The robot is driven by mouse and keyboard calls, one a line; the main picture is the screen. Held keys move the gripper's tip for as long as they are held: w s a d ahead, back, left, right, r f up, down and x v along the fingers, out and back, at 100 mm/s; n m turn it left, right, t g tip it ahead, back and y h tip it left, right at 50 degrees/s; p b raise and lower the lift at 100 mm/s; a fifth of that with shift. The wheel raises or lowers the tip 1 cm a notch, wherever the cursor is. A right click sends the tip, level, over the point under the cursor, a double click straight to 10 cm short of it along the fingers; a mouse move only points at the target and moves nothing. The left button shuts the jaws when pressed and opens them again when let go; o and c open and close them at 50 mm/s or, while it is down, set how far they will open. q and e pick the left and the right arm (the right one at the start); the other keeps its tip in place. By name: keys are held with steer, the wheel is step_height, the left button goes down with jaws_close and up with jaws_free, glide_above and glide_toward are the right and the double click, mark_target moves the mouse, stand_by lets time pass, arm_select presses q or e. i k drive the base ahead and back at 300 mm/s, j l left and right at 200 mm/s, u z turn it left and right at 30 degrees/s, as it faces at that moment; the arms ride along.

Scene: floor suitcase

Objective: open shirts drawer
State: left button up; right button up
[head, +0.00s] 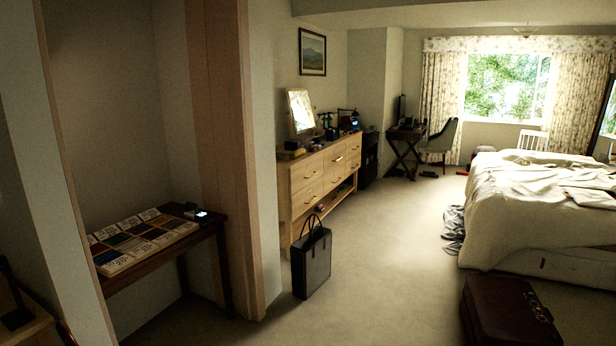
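A light wood dresser (322,177) stands along the left wall in the middle of the head view. Its drawers have small brass-coloured handles and all look closed. No label shows which drawer is for shirts. A mirror (301,111) and several small items stand on the dresser's top. Neither of my grippers is in view.
A black handbag (311,264) stands on the floor in front of the dresser's near end. A dark suitcase (508,312) lies at the lower right, before the bed (540,212). A dark side table (216,232) stands in the left alcove. Carpet (395,250) between them is open.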

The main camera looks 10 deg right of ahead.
mark_target(300, 176)
steer(key=i+l+z, duration=0.2)
steer(key=i+z, duration=0.15)
steer(key=i, duration=0.2)
steer(key=i+z, duration=0.3)
steer(key=i, duration=0.3)
steer(key=i+l, duration=0.1)
steer(key=i, duration=0.6)
steer(key=i+l, duration=0.15)
steer(key=i, duration=0.5)
steer(key=i+l, duration=0.1)
steer(key=i, duration=0.6)
steer(key=u, duration=0.05)
